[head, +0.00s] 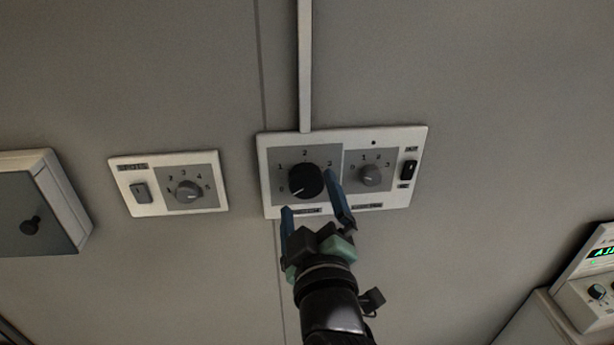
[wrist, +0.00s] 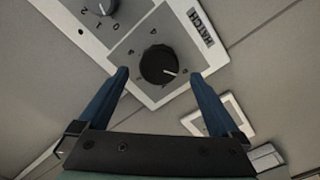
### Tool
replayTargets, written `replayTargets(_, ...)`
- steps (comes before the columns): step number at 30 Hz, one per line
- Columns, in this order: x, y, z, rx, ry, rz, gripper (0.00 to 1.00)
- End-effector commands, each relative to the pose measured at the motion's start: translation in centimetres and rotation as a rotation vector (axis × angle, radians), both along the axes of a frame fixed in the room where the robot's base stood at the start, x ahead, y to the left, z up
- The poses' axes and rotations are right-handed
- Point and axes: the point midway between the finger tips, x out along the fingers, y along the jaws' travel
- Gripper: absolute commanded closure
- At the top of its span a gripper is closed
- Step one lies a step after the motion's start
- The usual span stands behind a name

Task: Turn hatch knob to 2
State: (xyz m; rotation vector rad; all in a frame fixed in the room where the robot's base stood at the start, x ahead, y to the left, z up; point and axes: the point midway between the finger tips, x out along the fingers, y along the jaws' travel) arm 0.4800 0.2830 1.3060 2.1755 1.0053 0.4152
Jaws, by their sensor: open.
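The hatch knob (head: 306,181) is a large black dial on the left grey square of a white wall panel (head: 265,170). Its white pointer line faces lower left, near the 0 mark; the 2 mark is at the top. In the wrist view the knob (wrist: 158,65) sits beside a HATCH label (wrist: 201,27). My gripper (head: 309,191) is open, with one blue finger at the knob's lower left and one at its right. In the wrist view the fingers (wrist: 159,74) show on either side of the knob.
A smaller grey knob (head: 369,175) and a black switch (head: 408,170) share the panel at right. Another panel (head: 119,180) with a grey knob is to the left. A wall box (head: 45,210) stands far left. A device with a green display (head: 603,252) is at lower right.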

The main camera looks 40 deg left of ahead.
Motion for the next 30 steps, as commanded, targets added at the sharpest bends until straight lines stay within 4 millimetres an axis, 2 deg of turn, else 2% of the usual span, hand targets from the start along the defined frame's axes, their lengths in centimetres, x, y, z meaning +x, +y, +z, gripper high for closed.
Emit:
replayTargets(7,1.7,2.0,0.1,-0.001,-0.002,0.000,0.01)
replayTargets(18,2.0,2.3,0.0,-0.001,-0.002,-0.002,0.01)
replayTargets(20,2.0,2.3,0.0,0.000,-0.001,-0.002,0.10)
replayTargets(30,2.0,2.3,0.0,-0.001,-0.001,-0.001,0.71)
